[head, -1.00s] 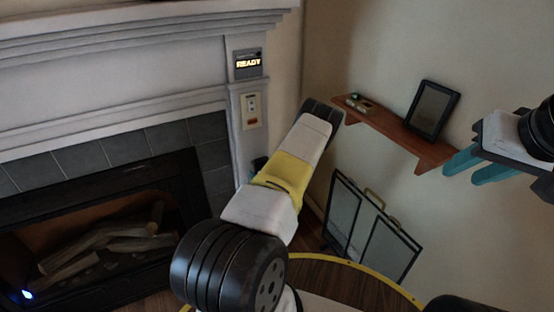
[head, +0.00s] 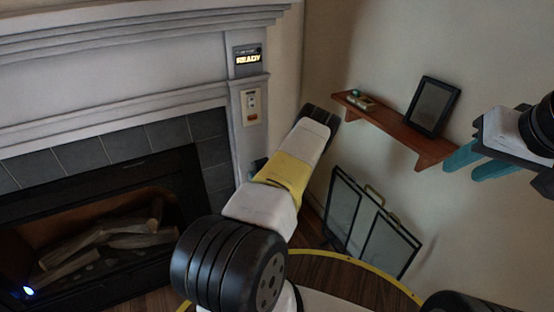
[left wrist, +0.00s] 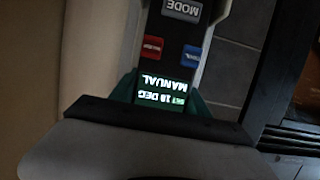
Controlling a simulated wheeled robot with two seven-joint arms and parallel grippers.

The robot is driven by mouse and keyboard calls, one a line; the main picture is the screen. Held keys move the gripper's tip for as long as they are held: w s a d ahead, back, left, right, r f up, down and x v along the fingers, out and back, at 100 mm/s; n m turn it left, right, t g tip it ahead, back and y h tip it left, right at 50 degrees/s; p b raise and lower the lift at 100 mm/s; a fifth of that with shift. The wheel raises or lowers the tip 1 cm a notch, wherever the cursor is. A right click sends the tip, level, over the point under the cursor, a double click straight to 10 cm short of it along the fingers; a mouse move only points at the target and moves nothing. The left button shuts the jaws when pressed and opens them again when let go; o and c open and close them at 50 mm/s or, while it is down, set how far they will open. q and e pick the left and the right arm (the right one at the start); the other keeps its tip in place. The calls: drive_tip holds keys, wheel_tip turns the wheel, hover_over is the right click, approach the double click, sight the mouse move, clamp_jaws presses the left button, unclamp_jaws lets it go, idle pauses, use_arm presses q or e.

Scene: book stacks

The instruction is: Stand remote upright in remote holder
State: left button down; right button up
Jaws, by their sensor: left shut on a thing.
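A dark remote (left wrist: 176,30) with a lit display reading MANUAL, red and blue buttons and a MODE key shows upside down in the left wrist view. My left gripper (left wrist: 165,92) is shut on it, with teal fingers at both sides. In the head view my own left arm hides most of that gripper and the remote. My right gripper (head: 462,174) is empty, its teal fingers apart, in front of the right wall. A pale plate with a small dark slot (head: 251,106) is on the fireplace column; I cannot tell whether it is the remote holder.
A lit READY panel (head: 248,59) is above the plate. The fireplace (head: 100,235) is at left. A wooden shelf (head: 400,130) on the right wall carries a picture frame (head: 433,106) and small items (head: 360,99). A folding screen (head: 372,225) stands below it.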

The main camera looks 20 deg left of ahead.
use_arm(q)
drive_tip(key=shift+f, duration=0.35)
drive_tip(key=shift+c, duration=2.2)
unclamp_jaws()
drive_tip(key=shift+f, duration=0.1)
drive_tip(key=v, duration=0.7)
drive_tip(key=shift+s+d+r, duration=0.25)
drive_tip(key=shift+s, duration=0.05)
